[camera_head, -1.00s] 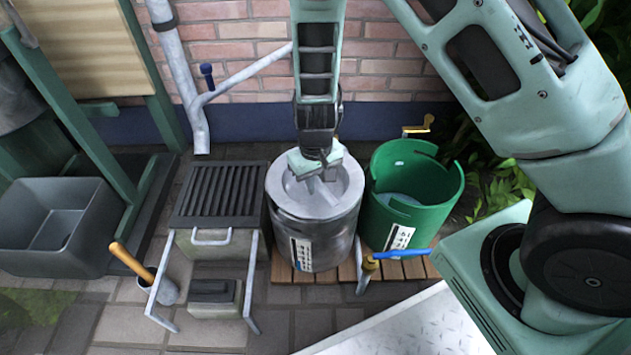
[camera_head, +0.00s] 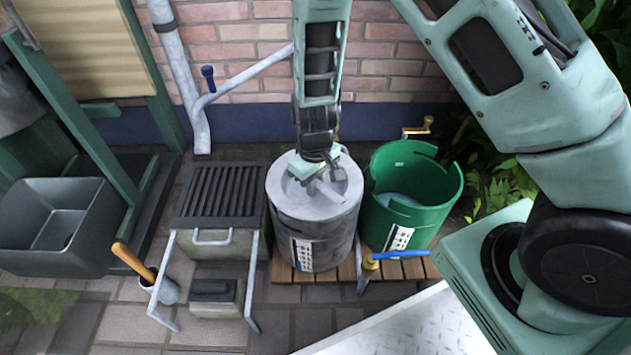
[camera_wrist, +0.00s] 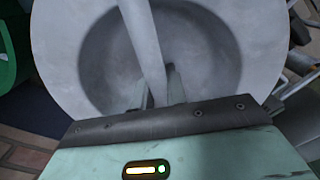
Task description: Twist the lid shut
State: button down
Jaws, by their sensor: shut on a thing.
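The metal churn (camera_head: 318,236) is a grey drum standing upright on a wooden slatted pallet. Its round grey lid (camera_head: 345,187) sits on top, with a recessed middle crossed by a raised bar handle. My gripper (camera_head: 318,178) reaches down from above and is shut on this bar. In the wrist view the lid (camera_wrist: 240,85) fills most of the frame, and the bar handle (camera_wrist: 145,40) runs down between my gripper's fingers (camera_wrist: 160,92). The fingertips are partly hidden by the gripper body and the bar. The lid's threads or seat cannot be seen.
A green tub (camera_head: 425,185) stands close right of the churn, with a blue-handled tap (camera_head: 400,253) in front. A grated metal stand (camera_head: 220,195) is close on the left, with a grey basin (camera_head: 60,225) farther left. A brick wall (camera_head: 240,40) with pipes stands behind.

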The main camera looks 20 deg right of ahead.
dwell(0.3)
jog(key=shift+n+p, duration=0.6)
jog(key=shift+n, duration=0.8)
jog(key=shift+n, duration=0.5)
jog(key=c, duration=1.3)
grip_release()
jog(key=shift+r, duration=0.1)
